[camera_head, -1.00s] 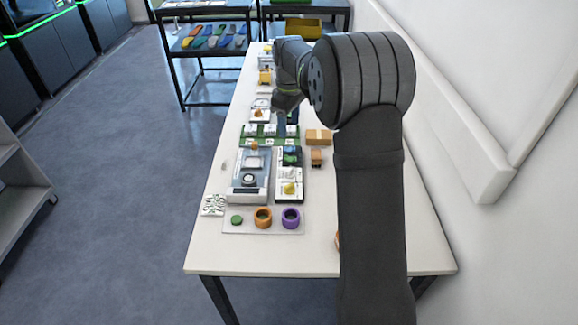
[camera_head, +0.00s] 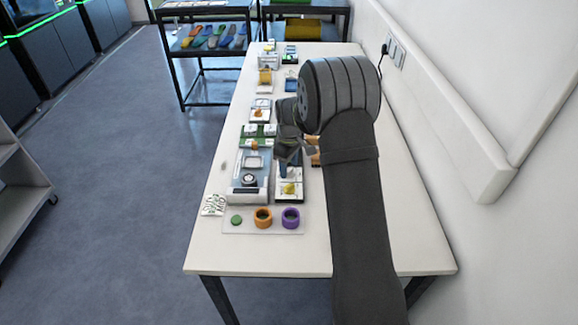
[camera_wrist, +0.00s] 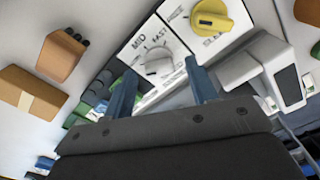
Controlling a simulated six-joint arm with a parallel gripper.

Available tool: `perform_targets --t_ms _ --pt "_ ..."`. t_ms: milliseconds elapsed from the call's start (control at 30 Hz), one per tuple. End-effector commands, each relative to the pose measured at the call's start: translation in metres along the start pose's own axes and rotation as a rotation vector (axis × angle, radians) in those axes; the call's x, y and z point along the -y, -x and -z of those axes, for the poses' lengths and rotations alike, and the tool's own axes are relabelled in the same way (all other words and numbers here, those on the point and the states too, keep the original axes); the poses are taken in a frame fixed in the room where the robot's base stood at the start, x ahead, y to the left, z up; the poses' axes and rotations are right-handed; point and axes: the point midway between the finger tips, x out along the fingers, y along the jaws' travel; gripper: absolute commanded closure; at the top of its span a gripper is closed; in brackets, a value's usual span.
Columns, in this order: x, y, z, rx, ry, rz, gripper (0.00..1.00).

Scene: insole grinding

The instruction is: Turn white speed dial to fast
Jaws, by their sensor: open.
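The white speed dial (camera_wrist: 158,65) sits on a white panel in the wrist view. The words MID and FAST are printed on its far side, and another label to its right is only partly readable. Its exact pointing is hard to tell. My gripper (camera_wrist: 162,87) is open, its two blue fingers apart on the near side of the dial, with nothing between the tips that I can make out. In the head view my gripper (camera_head: 284,166) hangs over the panel and hides the white dial.
A yellow dial (camera_wrist: 212,20) is on the neighbouring panel, also in the head view (camera_head: 289,189). A grey and white device (camera_wrist: 262,70) is right of the fingers. Orange-brown blocks (camera_wrist: 30,92) lie left. Orange and purple rings (camera_head: 263,217) stand at the near table edge.

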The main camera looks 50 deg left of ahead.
Motion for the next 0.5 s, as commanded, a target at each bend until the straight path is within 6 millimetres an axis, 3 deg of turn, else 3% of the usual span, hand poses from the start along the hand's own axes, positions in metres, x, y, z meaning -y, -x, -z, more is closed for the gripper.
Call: perform_targets --t_ms 367,500 --pt "0.0001 -0.0063 -0.0001 0.000 0.000 0.000 0.47" --pt "0.0001 -0.0061 -0.0001 0.000 0.000 0.000 0.75"
